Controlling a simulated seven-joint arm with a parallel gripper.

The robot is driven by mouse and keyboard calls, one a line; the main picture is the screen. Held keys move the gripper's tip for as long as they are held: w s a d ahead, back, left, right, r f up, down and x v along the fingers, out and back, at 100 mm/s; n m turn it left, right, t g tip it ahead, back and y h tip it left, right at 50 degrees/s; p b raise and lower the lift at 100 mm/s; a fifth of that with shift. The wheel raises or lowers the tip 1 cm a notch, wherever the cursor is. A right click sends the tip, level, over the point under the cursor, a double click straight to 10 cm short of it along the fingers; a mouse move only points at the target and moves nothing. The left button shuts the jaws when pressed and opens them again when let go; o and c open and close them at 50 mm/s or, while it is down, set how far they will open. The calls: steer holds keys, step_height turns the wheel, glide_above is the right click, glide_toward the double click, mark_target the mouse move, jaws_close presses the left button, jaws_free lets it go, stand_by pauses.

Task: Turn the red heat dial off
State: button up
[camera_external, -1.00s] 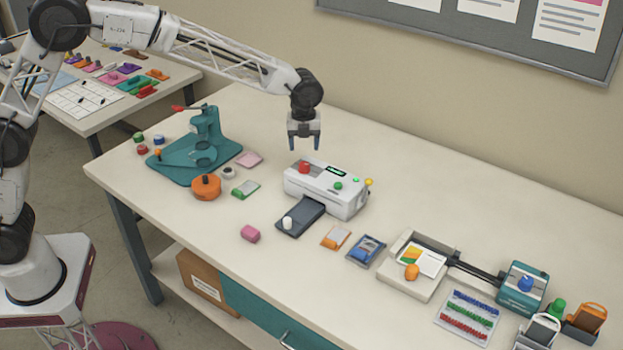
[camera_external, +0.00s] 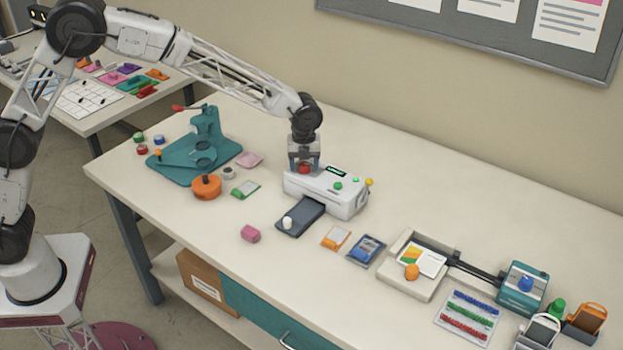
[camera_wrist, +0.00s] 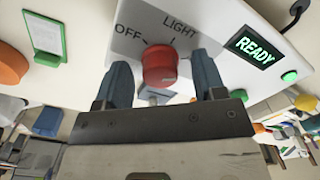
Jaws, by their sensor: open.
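The red heat dial (camera_external: 304,169) sits on top of the white laminator (camera_external: 345,203), near its left end. In the wrist view the red dial (camera_wrist: 160,66) stands between my two blue-grey fingers, below the printed words OFF and LIGHT. My gripper (camera_external: 304,165) is low over the laminator, with its fingers pointing down around the dial. In the wrist view my gripper (camera_wrist: 165,85) is open, with a gap visible on both sides of the dial. The green READY display (camera_wrist: 255,47) is lit. The dial's pointer mark is not clear.
A green button (camera_external: 338,185) and a yellow knob (camera_external: 369,182) are on the laminator, right of the dial. A dark tray (camera_external: 303,215) with a white knob sticks out in front. A teal press (camera_external: 200,150) stands to the left. The table behind the laminator is clear.

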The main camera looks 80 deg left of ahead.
steer(key=c, duration=0.9)
